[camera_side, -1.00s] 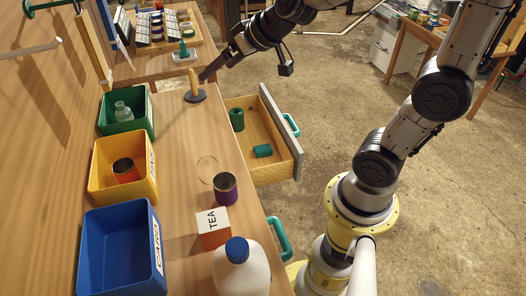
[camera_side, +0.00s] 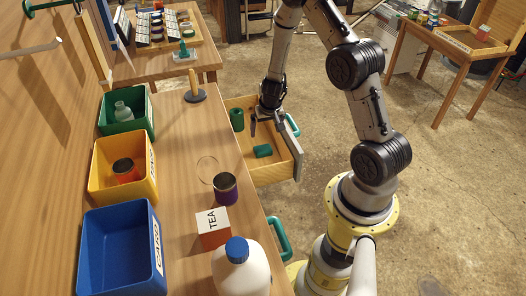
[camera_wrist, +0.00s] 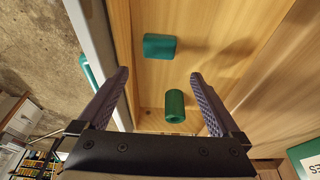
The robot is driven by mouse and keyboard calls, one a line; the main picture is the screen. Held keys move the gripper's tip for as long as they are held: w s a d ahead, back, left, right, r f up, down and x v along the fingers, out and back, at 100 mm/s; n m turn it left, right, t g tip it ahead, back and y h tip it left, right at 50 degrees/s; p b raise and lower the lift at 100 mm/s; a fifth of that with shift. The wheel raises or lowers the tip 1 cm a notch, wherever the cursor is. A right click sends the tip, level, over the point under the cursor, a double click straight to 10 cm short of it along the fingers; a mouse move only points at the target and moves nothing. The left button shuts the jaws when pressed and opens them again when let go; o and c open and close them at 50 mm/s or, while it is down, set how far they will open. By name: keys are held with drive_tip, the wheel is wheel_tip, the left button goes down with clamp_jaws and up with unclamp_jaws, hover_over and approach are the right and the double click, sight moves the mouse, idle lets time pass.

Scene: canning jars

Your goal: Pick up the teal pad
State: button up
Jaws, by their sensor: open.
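Two teal-green pieces lie in the open wooden drawer (camera_side: 283,165); I cannot tell for certain which is the teal pad. One, a short rounded block (camera_side: 263,151), lies nearer the drawer front and shows in the wrist view (camera_wrist: 160,47) just beyond my fingertips. The other, a rounded cylinder-like piece (camera_side: 237,119), is farther back by the table side and shows in the wrist view (camera_wrist: 175,106) between my fingers, lower in the picture. My gripper (camera_side: 266,127) points down over the drawer, open and empty; its two fingers (camera_wrist: 158,75) are wide apart.
The drawer front has a teal handle (camera_side: 292,125). On the table stand green (camera_side: 141,123), yellow (camera_side: 120,195) and blue (camera_side: 120,250) bins, a purple can (camera_side: 225,190), a TEA box (camera_side: 213,232) and a white jug (camera_side: 240,275). A wooden peg on a dark base (camera_side: 195,92) stands near the drawer.

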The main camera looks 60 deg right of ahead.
sight(263, 148)
drive_tip(key=x, duration=1.3)
drive_tip(key=shift+s+d+f, duration=0.1)
drive_tip(key=shift+c, duration=0.2)
drive_tip(key=c, duration=1)
drive_tip(key=shift+c, duration=0.2)
wheel_tip(263, 148, up, 10)
